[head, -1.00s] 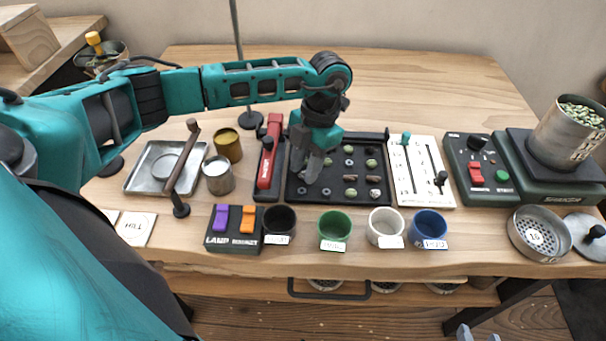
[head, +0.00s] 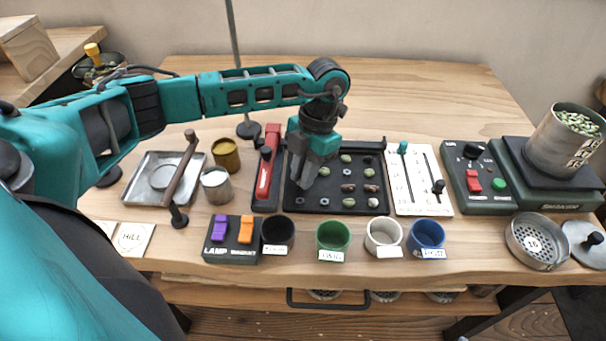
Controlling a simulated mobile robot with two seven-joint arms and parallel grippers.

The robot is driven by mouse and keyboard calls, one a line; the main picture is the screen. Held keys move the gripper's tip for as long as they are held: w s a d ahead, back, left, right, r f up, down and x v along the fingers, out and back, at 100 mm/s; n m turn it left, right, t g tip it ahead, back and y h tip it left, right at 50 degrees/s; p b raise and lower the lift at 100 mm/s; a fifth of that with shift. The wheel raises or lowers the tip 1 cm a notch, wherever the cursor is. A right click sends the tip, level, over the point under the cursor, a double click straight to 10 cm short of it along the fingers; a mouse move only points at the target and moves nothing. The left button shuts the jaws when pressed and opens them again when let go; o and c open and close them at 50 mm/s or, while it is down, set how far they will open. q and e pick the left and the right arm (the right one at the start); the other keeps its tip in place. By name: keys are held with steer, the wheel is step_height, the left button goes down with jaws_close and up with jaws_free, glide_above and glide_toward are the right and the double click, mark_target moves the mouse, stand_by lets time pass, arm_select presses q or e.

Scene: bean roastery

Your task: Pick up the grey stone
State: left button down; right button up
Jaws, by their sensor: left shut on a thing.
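My left gripper (head: 304,184) points down over the left part of the black sorting tray (head: 336,210). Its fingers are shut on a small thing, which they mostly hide. I cannot make out its colour or shape, and no grey stone shows clearly elsewhere. In the tray lie several green beans (head: 346,159), grey rings (head: 324,202), brown pieces (head: 348,188) and a pale bean (head: 373,203). My right gripper is not clearly in view.
In front of the tray stand a black cup (head: 278,236), a green cup (head: 333,237), a white cup (head: 383,238) and a blue cup (head: 426,238).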

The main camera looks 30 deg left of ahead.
arm_select(q)
step_height(320, 180, up, 19)
steer(key=p, duration=0.3)
steer(key=shift+r, duration=0.2)
arm_select(e)
steer(key=shift+s+d+r, duration=0.4)
steer(key=shift+d+r, duration=0.2)
steer(key=shift+d, duration=0.1)
steer(key=shift+r, duration=0.1)
arm_select(q)
steer(key=shift+f+p, duration=0.1)
steer(key=shift+p, duration=0.2)
arm_select(e)
steer(key=shift+d, duration=0.1)
